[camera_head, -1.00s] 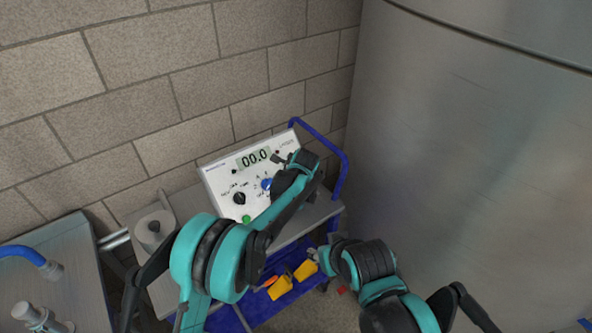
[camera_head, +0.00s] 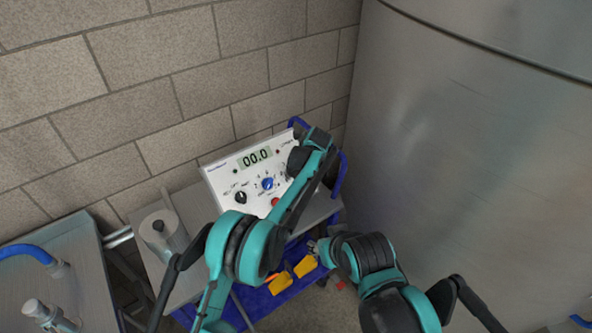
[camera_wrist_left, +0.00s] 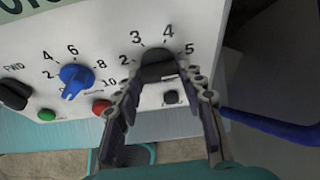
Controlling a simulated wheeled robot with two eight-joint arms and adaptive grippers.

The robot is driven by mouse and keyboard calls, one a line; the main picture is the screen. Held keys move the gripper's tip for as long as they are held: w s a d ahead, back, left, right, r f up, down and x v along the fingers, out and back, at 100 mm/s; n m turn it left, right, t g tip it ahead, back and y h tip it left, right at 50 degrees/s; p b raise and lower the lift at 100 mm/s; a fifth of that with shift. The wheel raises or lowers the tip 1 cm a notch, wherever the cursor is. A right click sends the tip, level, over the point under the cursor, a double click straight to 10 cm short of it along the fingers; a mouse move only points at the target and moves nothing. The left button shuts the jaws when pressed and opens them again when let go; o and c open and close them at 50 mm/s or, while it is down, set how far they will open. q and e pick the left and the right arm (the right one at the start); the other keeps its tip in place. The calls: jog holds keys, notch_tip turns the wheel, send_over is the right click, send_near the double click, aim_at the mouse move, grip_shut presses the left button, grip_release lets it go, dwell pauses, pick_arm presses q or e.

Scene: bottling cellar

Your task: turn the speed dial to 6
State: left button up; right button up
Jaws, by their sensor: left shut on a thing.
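The white control panel (camera_head: 222,180) shows 00.0 on its display (camera_head: 255,158). In the left wrist view, a black dial (camera_wrist_left: 157,64) with a scale of 2, 3, 4 and 5 visible around it sits between the fingers of my left gripper (camera_wrist_left: 168,70), which is shut on it. The fingers hide part of its scale, and its pointer is not clear. A blue dial (camera_wrist_left: 76,78) with a scale up to 10 is to its left, pointing down-left. In the head view my left wrist covers the held dial. My right gripper (camera_head: 314,248) is small and partly hidden below the panel.
A black knob (camera_wrist_left: 14,94), a green button (camera_wrist_left: 47,115) and a red button (camera_wrist_left: 101,107) are on the panel, the red one close to my left finger. The blue cart rail (camera_wrist_left: 270,125) is at the right. Yellow items (camera_head: 305,266) lie on the lower shelf.

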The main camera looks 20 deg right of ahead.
pick_arm(q)
jog(key=m+y, duration=0.1)
jog(key=m, duration=0.2)
jog(key=shift+p, duration=0.3)
jog(key=shift+m+y, duration=0.9)
jog(key=shift+m, duration=0.8)
jog(key=o, duration=1.2)
jog(key=shift+a, duration=0.1)
jog(key=shift+c, duration=0.2)
jog(key=v, duration=1.2)
jog(key=shift+w, duration=0.25)
